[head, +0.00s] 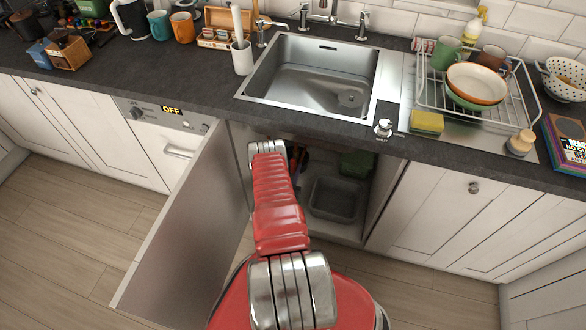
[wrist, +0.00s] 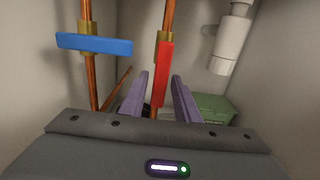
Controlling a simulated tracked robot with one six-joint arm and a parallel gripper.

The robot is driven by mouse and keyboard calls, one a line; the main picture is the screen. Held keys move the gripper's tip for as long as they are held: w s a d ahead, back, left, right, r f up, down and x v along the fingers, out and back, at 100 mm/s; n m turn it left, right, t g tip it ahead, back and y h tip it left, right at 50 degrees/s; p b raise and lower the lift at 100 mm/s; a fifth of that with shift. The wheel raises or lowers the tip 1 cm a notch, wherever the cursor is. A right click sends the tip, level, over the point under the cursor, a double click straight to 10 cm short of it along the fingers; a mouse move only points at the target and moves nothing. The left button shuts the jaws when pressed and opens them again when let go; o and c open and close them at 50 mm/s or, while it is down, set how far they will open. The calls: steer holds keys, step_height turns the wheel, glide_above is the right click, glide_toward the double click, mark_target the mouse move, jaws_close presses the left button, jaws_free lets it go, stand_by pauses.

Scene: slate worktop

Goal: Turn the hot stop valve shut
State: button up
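In the wrist view, the hot stop valve has a red lever (wrist: 165,75) on a brass body on the right copper pipe. The lever hangs downward, roughly along the pipe with a slight tilt. My gripper (wrist: 160,76) is open, with one purple-grey finger on each side of the red lever's lower part. I cannot tell whether either finger touches it. A second valve with a blue lever (wrist: 95,44) sits on the left copper pipe, its lever lying across that pipe. In the head view my arm reaches into the open sink cabinet, and my gripper is hidden there.
A white drain pipe (wrist: 232,38) and a green box (wrist: 214,108) stand right of the valves. The open cabinet door (head: 190,235) is left of my arm. A grey basin (head: 337,200) lies on the cabinet floor. The worktop with the sink (head: 310,85) overhangs the opening.

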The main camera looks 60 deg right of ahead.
jaws_close()
